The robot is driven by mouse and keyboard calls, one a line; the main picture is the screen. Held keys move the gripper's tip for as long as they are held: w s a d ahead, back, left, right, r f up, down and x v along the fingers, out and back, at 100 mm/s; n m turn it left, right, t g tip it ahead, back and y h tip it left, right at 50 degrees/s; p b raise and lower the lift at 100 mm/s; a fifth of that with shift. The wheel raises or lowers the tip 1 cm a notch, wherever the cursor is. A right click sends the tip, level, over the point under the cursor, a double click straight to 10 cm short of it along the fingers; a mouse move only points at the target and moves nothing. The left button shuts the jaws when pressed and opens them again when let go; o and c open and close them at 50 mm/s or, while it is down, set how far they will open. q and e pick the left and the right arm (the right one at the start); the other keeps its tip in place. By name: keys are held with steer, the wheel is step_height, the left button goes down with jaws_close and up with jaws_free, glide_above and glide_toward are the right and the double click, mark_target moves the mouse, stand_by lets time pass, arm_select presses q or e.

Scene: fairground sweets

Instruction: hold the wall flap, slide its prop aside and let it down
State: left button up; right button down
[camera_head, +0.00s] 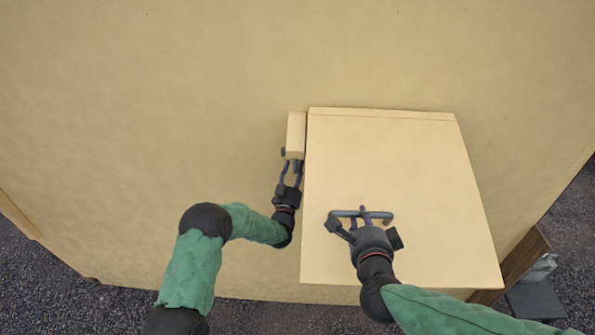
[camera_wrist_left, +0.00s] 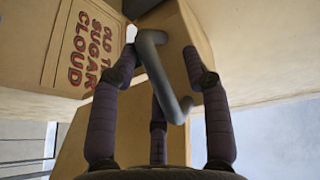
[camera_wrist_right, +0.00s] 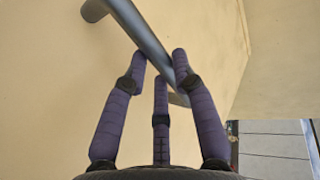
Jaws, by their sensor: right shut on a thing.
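The wall flap (camera_head: 400,165) is a wide cream panel standing out from the wall at the right of the head view. Its grey bar handle (camera_head: 342,213) is near its lower left. My right gripper (camera_head: 364,213) is shut on this handle, which also crosses between its fingers in the right wrist view (camera_wrist_right: 148,30). The prop (camera_head: 296,135) is a cream block at the flap's left edge. My left gripper (camera_head: 292,168) is just below it, fingers apart. In the left wrist view the prop's bent grey handle (camera_wrist_left: 157,72) lies between the open fingers.
The cream wall (camera_head: 150,110) fills most of the head view. A sign with dark red letters (camera_wrist_left: 88,45) shows at the left wrist view's upper left. Dark gravel (camera_head: 70,290) lies below, and a brown post (camera_head: 518,262) stands at the lower right.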

arm_select(q)
steer(key=shift+f, duration=0.1)
arm_select(e)
steer(key=shift+w+d+r, duration=0.1)
steer(key=shift+r, duration=0.15)
arm_select(q)
steer(key=v, duration=1.2)
